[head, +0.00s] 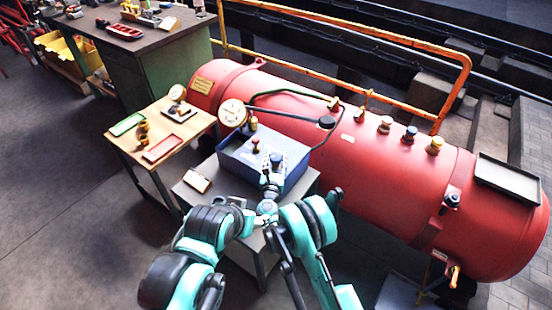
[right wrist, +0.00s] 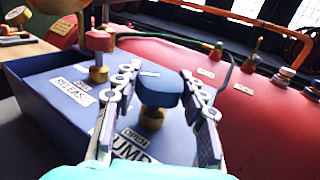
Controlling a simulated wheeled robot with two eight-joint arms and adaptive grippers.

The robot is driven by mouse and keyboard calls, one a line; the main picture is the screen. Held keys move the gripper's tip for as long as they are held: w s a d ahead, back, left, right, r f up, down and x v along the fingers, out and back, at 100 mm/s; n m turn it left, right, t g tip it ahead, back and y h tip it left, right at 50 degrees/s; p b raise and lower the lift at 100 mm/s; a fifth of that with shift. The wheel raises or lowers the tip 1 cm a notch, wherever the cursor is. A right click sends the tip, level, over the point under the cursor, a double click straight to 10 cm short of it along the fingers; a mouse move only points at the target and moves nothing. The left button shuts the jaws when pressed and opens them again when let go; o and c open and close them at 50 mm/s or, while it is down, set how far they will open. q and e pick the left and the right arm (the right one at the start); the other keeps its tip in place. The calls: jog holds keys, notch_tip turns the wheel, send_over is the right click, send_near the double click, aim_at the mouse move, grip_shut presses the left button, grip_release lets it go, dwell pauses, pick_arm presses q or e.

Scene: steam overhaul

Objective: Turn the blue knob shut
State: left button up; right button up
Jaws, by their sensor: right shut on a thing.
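The blue knob (right wrist: 158,88) sits on a brass stem on the sloped top of a blue box (head: 232,158). In the head view the blue knob (head: 276,158) shows just beyond my right gripper (head: 272,178). In the right wrist view my right gripper (right wrist: 160,92) has one finger on each side of the knob and is shut on it. A label reading "OPEN" and a partly hidden label ending in "UMP" lie in front of the knob. My left gripper is not in view.
A large red tank (head: 380,170) with several small knobs lies behind the box. A small wooden table (head: 190,128) with trays stands to the left.

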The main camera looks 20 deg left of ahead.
aim_at(276, 156)
dwell(0.4)
jog(key=o, duration=1.2)
notch_tip(276, 156, up, 10)
